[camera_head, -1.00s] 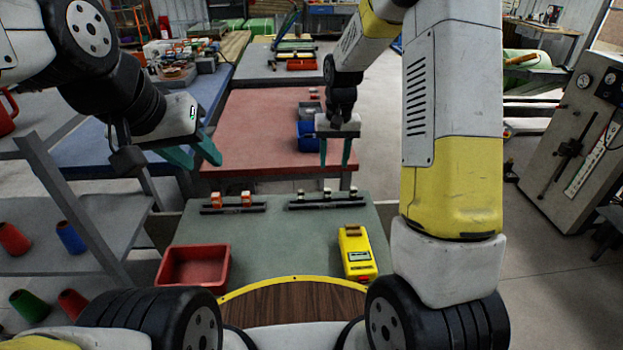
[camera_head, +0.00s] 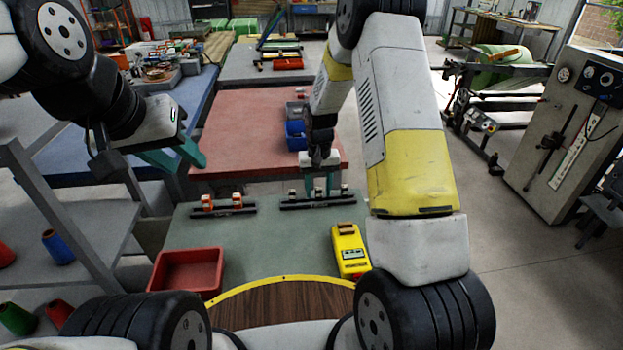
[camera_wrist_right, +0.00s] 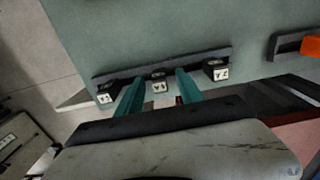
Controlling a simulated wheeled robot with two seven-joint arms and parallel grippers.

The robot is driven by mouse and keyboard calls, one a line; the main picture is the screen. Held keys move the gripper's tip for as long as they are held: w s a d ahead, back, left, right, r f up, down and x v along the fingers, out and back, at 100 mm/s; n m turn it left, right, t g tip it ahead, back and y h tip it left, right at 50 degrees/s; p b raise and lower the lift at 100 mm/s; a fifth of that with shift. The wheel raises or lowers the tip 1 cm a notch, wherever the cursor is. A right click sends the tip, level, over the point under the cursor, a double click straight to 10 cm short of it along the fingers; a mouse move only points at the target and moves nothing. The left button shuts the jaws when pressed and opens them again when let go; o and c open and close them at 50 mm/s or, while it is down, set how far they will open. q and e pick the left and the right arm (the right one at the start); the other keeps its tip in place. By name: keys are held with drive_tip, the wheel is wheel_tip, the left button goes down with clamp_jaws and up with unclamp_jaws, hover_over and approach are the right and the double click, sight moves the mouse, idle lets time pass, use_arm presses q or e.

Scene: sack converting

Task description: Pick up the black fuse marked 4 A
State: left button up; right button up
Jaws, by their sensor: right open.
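A dark rack (camera_head: 318,203) on the green table holds three black fuses with white labels. In the right wrist view they are the left fuse (camera_wrist_right: 104,94), the middle fuse (camera_wrist_right: 158,84) and the right fuse (camera_wrist_right: 216,70). The labels are small and turned, so I cannot tell which reads 4 A. My right gripper (camera_head: 319,187) is open over the rack. In the wrist view its teal fingers (camera_wrist_right: 158,92) stand on either side of the middle fuse, with nothing gripped. My left gripper (camera_head: 178,157) is raised at the left, its fingers apart and empty.
A second rack with orange fuses (camera_head: 222,206) stands to the left. A red bin (camera_head: 187,271) and a yellow instrument (camera_head: 349,250) lie nearer on the table. A red table (camera_head: 250,140) with blue bins (camera_head: 296,135) is behind. The green middle is clear.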

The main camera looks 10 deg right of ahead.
clamp_jaws()
drive_tip(key=shift+r, duration=0.15)
